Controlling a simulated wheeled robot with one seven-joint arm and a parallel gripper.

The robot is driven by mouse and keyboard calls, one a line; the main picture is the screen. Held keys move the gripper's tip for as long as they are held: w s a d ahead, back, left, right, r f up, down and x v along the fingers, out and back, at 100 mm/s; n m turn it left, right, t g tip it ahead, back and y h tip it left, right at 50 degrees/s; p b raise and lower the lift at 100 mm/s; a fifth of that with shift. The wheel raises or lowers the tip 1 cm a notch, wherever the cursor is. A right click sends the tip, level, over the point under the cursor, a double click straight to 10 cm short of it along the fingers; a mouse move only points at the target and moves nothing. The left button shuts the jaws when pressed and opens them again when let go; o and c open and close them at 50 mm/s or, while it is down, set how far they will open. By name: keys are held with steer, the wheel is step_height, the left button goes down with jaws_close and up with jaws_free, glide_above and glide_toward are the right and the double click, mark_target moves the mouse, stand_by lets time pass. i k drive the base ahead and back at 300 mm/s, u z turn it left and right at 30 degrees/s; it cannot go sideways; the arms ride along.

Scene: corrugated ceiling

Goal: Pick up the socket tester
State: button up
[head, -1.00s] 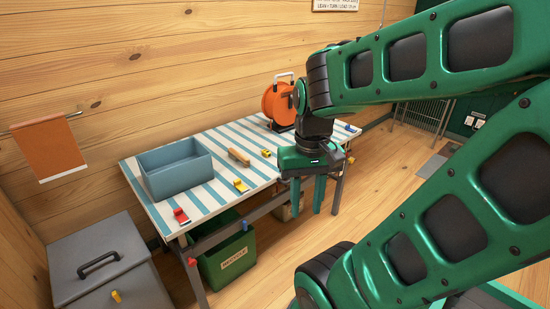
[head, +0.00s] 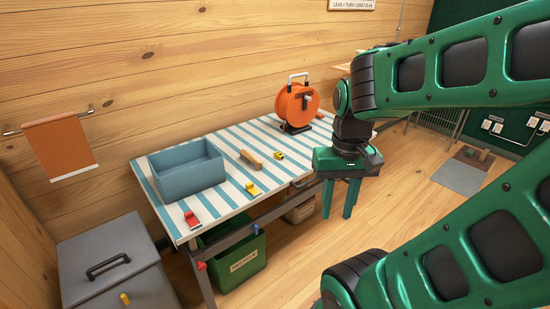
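Small tools lie on the blue-and-white striped workbench (head: 225,207). There is a red one (head: 191,219) at the near left corner, a yellow one with a red part (head: 253,189) near the front edge, and a small yellow-and-black one (head: 279,155) further back. They are too small to tell which is the socket tester. My gripper (head: 339,210) hangs fingers down at the right of the bench's front edge, right of all three. Its two green fingers are apart with nothing between them. My arm hides the bench's right end.
A blue-grey open bin (head: 187,176) stands on the bench's left half. A tan wooden-looking piece (head: 251,159) lies beside it. An orange cable reel (head: 297,107) stands at the back. A green crate (head: 245,262) is under the bench; a grey chest (head: 105,260) stands left.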

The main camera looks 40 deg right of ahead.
mark_target(277, 155)
steer(key=i, duration=0.95)
